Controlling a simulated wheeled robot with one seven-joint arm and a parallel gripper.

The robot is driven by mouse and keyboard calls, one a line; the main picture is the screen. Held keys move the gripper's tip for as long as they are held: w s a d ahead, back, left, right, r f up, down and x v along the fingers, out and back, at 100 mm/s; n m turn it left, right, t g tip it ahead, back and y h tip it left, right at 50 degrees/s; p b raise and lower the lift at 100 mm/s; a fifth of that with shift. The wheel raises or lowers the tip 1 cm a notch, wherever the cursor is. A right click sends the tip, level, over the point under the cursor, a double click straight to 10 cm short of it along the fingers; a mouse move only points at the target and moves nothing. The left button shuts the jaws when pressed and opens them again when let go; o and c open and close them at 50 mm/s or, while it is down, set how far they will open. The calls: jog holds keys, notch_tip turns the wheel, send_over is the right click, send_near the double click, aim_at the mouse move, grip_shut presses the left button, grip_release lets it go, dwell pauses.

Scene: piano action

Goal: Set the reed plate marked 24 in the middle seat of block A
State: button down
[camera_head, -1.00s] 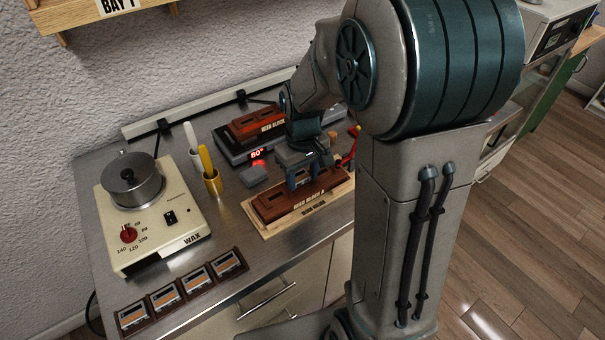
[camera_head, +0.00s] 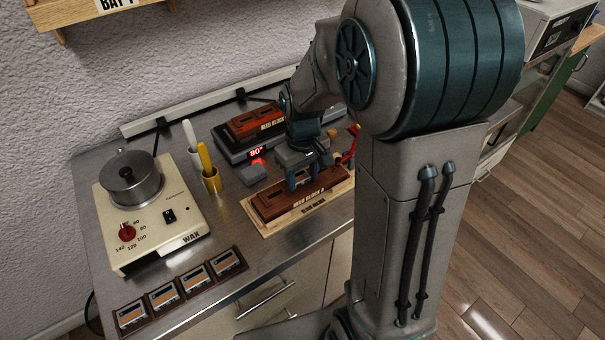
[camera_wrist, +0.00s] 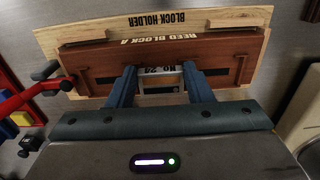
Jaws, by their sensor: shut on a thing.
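Reed block A (camera_head: 290,197) is a reddish-brown wooden block lying in a pale wood block holder (camera_head: 320,205) on the steel bench. It also shows in the wrist view (camera_wrist: 165,52) with dark slots near its left and right ends. My gripper (camera_wrist: 160,75) is over the middle of the block, shut on the reed plate (camera_wrist: 158,86), a light metal plate marked 24. The plate is between the two blue fingers at the block's middle. The middle seat is hidden behind the plate and fingers, so I cannot tell how deep the plate sits.
A second reed block (camera_head: 258,122) sits on a dark heater reading 80° behind. A wax pot (camera_head: 131,178) stands left, with brush cups (camera_head: 211,181) beside it. Several plates in dark holders (camera_head: 181,290) line the front left. A red-handled tool (camera_wrist: 30,98) is beside block A.

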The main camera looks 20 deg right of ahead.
jog(key=shift+f, duration=0.2)
jog(key=c, duration=0.6)
grip_release()
notch_tip(320, 180, up, 14)
jog(key=shift+f, duration=0.1)
jog(key=s+f+m+t, duration=0.1)
jog(key=s, duration=0.3)
jog(key=s+f+m+t, duration=0.1)
jog(key=s+f, duration=0.1)
jog(key=s, duration=0.3)
jog(key=s+f+m+t, duration=0.1)
jog(key=s, duration=0.4)
jog(key=shift+f+m, duration=0.15)
jog(key=shift+m, duration=0.15)
